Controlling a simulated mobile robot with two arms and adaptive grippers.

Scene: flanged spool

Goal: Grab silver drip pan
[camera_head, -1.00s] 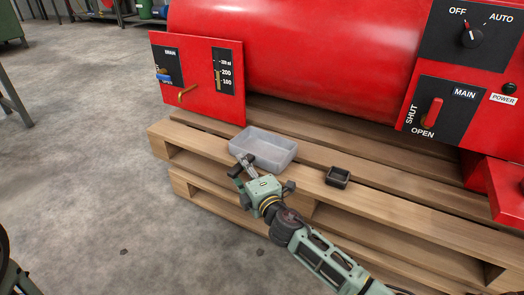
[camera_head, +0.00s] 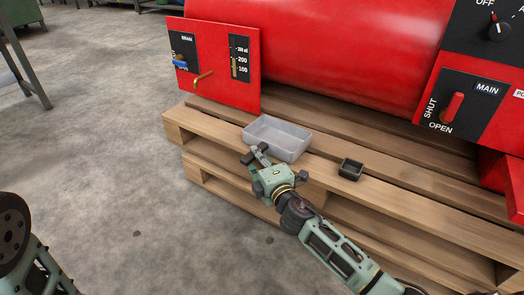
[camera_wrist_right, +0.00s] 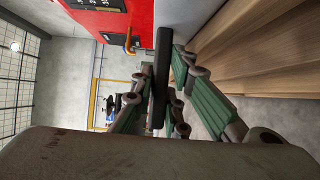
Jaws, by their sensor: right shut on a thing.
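The silver drip pan (camera_head: 290,146), a shallow light-grey rectangular tray, sits on the top boards of the wooden pallet, in front of the red tank. My right gripper (camera_head: 256,153) is at the pan's near left side, shut on its wall. In the right wrist view, the gripper's fingers (camera_wrist_right: 163,85) are close together, and a grey strip of the pan (camera_wrist_right: 180,14) shows just beyond them. The exact contact is hidden by the fingers. Part of my left arm shows at the lower left of the head view, but its gripper is out of sight.
A small black tray (camera_head: 351,169) stands on the pallet (camera_head: 420,195) to the right of the pan. The red drain panel (camera_head: 222,65) with a brass spout (camera_head: 203,79) hangs behind and left of the pan. Open concrete floor (camera_head: 100,150) lies to the left.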

